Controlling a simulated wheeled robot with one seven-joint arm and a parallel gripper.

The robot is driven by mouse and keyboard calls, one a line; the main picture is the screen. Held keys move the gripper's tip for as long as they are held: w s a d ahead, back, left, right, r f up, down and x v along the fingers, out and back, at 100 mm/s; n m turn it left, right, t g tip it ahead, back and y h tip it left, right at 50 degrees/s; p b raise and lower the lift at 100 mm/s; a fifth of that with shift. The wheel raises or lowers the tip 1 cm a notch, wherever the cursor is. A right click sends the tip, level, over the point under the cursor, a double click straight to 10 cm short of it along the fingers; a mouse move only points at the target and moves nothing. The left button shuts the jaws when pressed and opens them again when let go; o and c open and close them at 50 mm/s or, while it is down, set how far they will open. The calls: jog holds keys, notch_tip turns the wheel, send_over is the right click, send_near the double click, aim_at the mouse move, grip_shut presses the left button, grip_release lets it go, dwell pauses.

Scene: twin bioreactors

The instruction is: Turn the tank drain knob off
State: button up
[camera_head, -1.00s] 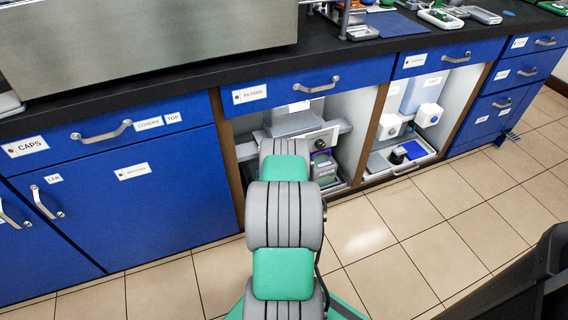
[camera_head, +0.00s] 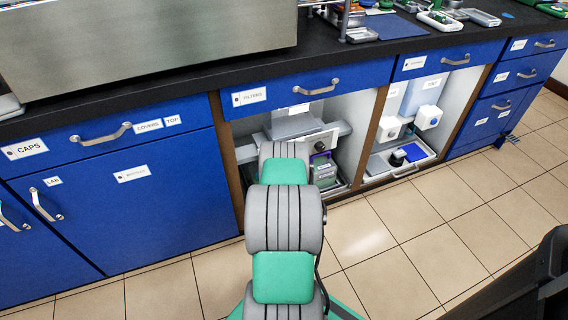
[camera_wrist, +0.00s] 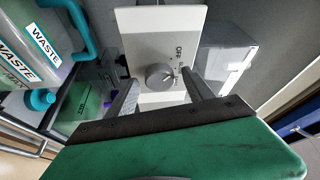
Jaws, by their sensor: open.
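The drain knob (camera_wrist: 159,77) is a round grey dial on a white panel (camera_wrist: 143,38) in the wrist view. The word OFF is printed on the panel beside it. My gripper (camera_wrist: 160,92) is open, with one finger on each side of the knob in that view. I cannot tell whether the fingers touch it. In the head view the panel (camera_head: 322,141) with a dark knob shows inside the open cabinet bay, partly hidden by my arm. The gripper is hidden there.
Waste containers (camera_wrist: 32,52) with teal caps and a teal tube stand left of the panel in the wrist view. A grey-white box (camera_wrist: 226,58) is to its right. In the head view, the bay's wooden divider (camera_head: 375,130) and the drawer (camera_head: 308,88) above bound the space.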

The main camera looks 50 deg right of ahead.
jog(key=p+v, duration=0.2)
jog(key=v, duration=0.5)
jog(key=shift+s+a, duration=0.2)
jog(key=shift+a, duration=0.1)
